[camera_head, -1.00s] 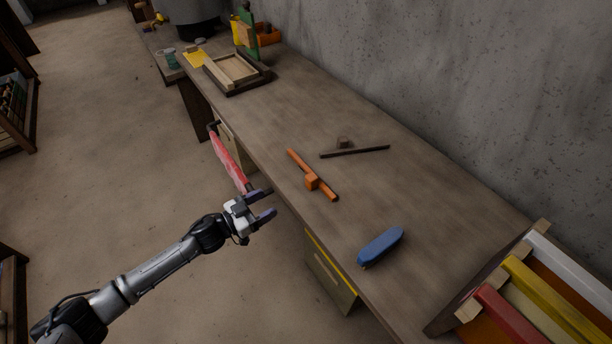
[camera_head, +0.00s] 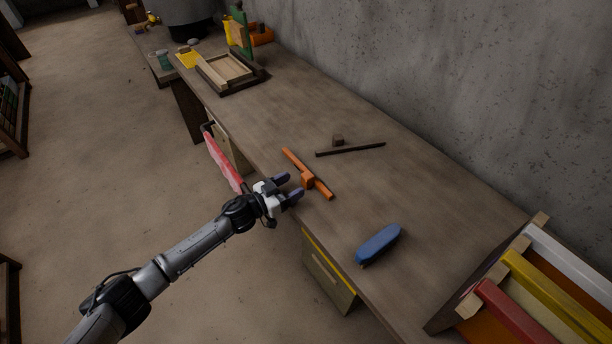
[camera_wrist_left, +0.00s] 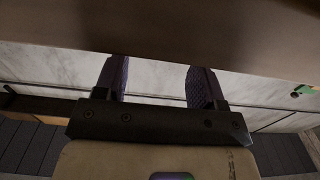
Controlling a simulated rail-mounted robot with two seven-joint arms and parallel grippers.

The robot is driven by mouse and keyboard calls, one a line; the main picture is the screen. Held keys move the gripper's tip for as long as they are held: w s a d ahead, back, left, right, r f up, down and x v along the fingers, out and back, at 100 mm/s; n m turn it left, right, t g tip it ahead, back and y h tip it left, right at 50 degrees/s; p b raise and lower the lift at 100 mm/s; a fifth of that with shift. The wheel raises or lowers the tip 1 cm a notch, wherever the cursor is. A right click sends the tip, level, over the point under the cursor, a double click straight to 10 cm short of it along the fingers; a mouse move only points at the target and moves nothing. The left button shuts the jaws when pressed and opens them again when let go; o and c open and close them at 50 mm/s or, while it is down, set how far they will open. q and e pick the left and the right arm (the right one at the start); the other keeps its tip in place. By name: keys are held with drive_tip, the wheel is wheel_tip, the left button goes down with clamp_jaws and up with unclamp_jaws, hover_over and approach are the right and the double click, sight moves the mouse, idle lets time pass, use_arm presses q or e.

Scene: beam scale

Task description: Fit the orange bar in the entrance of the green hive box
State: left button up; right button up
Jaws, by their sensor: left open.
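The orange bar (camera_head: 322,187) lies on the workbench near its front edge, with a small orange block on its middle. My left gripper (camera_head: 293,187) is open and empty, its fingertips close to the left side of that block. I cannot tell whether they touch it. In the left wrist view the two dark fingers (camera_wrist_left: 158,78) are apart with nothing between them, and the bar does not show there. No green hive box can be clearly made out in these views. My right gripper is not in view.
A box of coloured frames (camera_head: 540,285) stands at lower right. A wooden tray (camera_head: 232,88) and a green upright piece (camera_head: 243,40) are farther back.

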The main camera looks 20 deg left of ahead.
sight(303, 179)
use_arm(q)
drive_tip(key=shift+x, duration=1.7)
drive_tip(key=shift+r, duration=0.1)
drive_tip(key=c, duration=1.1)
